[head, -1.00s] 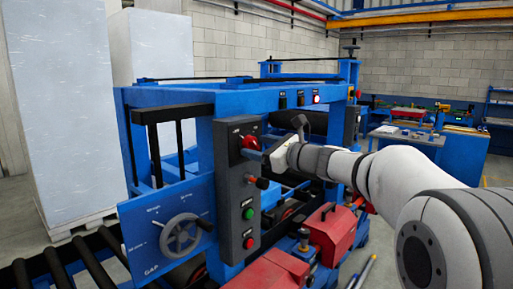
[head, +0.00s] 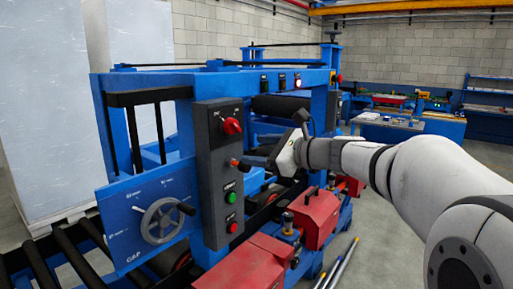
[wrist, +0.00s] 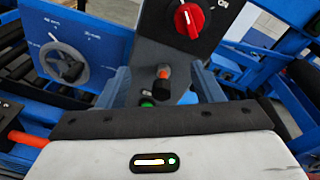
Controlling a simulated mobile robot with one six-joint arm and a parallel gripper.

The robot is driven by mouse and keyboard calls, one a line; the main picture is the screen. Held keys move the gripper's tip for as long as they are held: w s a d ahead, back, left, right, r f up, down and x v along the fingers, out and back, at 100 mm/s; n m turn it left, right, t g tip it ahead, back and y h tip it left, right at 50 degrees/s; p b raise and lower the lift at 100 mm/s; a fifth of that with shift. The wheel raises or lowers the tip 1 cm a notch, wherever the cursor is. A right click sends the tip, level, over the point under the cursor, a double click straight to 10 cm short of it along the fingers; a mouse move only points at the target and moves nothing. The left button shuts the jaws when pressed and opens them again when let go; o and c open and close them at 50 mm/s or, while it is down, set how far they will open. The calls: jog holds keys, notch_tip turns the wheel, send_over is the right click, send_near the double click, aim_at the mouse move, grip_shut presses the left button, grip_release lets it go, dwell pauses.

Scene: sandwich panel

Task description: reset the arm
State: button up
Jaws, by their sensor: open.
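My gripper (head: 250,161) is open and empty in the head view, in front of the dark grey control box (head: 209,150) and below its red rotary switch (head: 232,126). In the wrist view, the two blue-grey fingers of my gripper (wrist: 163,88) stand apart. Between them in the picture are a small orange-tipped black switch (wrist: 163,72) and part of a green button (wrist: 147,102). The red rotary switch (wrist: 189,20) is above the fingers and free of them. Its white mark lies near upright in that view.
A blue panel with a grey handwheel (head: 168,220) is left of the control box. Red motor covers (head: 316,214) sit low on the blue machine. Black rollers (head: 56,258) are at lower left. Open floor (head: 390,245) lies to the right.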

jog(key=s+d+f+n+g+h, duration=0.2)
jog(key=s+d+f+n+h, duration=0.2)
jog(key=s+f+n, duration=0.2)
jog(key=s+d+f+n+g+h, duration=0.2)
jog(key=s+d+f+n+h, duration=0.2)
jog(key=s+f+n, duration=0.3)
jog(key=s+d+f+n+g+h, duration=0.2)
jog(key=s+d+f+n+h, duration=0.3)
jog(key=s+f, duration=0.8)
jog(key=shift+s+d+n+g, duration=0.15)
jog(key=shift+s+n+g, duration=0.25)
jog(key=shift+s+n, duration=0.7)
jog(key=shift+f, duration=0.1)
jog(key=shift+c, duration=0.4)
